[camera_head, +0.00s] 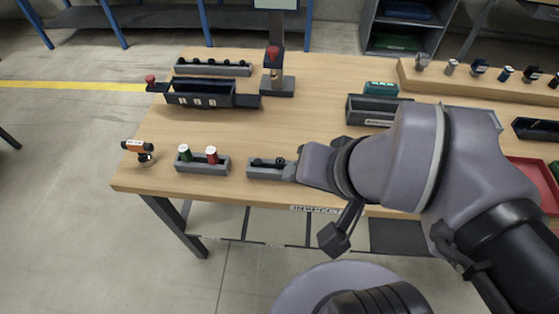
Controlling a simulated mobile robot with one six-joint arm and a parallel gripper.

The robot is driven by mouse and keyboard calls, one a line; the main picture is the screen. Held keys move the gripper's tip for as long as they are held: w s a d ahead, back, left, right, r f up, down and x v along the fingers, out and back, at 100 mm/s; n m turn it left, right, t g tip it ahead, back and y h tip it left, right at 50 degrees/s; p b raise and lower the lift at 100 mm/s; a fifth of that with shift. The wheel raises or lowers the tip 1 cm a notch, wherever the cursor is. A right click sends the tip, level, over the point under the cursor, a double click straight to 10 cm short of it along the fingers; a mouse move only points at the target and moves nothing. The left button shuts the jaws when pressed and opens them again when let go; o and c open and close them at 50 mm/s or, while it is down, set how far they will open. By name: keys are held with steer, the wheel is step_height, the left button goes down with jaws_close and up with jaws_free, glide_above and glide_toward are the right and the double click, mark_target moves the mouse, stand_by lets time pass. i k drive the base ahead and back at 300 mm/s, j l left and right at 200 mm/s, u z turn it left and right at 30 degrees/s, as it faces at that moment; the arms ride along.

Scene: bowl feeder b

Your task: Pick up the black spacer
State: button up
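A small grey tray (258,174) stands near the front edge of the wooden table. Small black parts (259,162) sit in it; one of them looks ring-like and may be the black spacer, but they are too small to tell apart. My gripper (288,172) is at the right end of this tray, close to the black parts. My wrist covers most of the gripper and the tray's right end. I cannot see whether the fingers are open, shut or touching a part.
A grey tray with a green and a red-topped spool (211,155) stands to the left, beside an orange-and-black device (139,150). Behind are a dark bin (200,95), a press-like stand (277,85) and a grey box (368,110). The table's middle is clear.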

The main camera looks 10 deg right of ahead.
mark_target(280, 162)
steer(key=z, duration=1.6)
steer(key=u, duration=0.4)
steer(key=k+u, duration=0.15)
steer(key=u, duration=0.25)
steer(key=j+u, duration=0.1)
steer(key=u, duration=0.25)
steer(key=k+j+u, duration=0.1)
steer(key=u, duration=0.3)
steer(key=i+j+z, duration=0.15)
steer(key=z, duration=0.25)
steer(key=j+z, duration=0.4)
steer(key=i+j+z, duration=0.1)
steer(key=j+z, duration=0.6)
steer(key=z, duration=0.15)
